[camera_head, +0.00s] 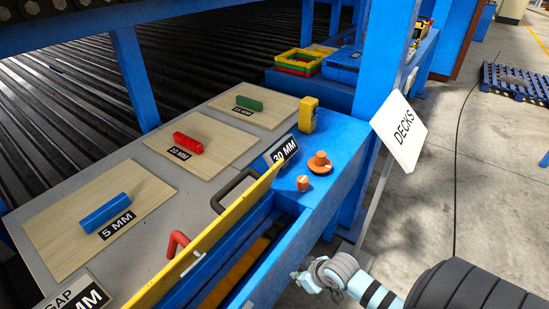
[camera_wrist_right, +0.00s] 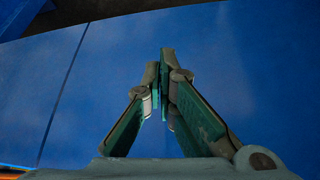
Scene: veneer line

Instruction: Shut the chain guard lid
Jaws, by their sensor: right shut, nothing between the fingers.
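The chain guard lid (camera_head: 222,231) is a long yellow panel. In the head view it stands raised along the left edge of an open blue trough (camera_head: 286,240). The trough's inside shows dark, with an orange-yellow strip (camera_head: 237,272). My right arm comes in from the lower right. My right gripper (camera_head: 298,276) is beside the trough's outer right side, apart from the lid. In the right wrist view its fingertips (camera_wrist_right: 164,58) are together and empty, in front of a plain blue surface (camera_wrist_right: 100,75). Whether they touch it I cannot tell. My left gripper is out of view.
A red handle (camera_head: 176,242) and a dark handle (camera_head: 234,187) rise beside the lid. An orange knob (camera_head: 319,163) and a small orange piece (camera_head: 303,183) sit past the trough's far end. Sample boards lie left. Concrete floor (camera_head: 500,180) is open at right.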

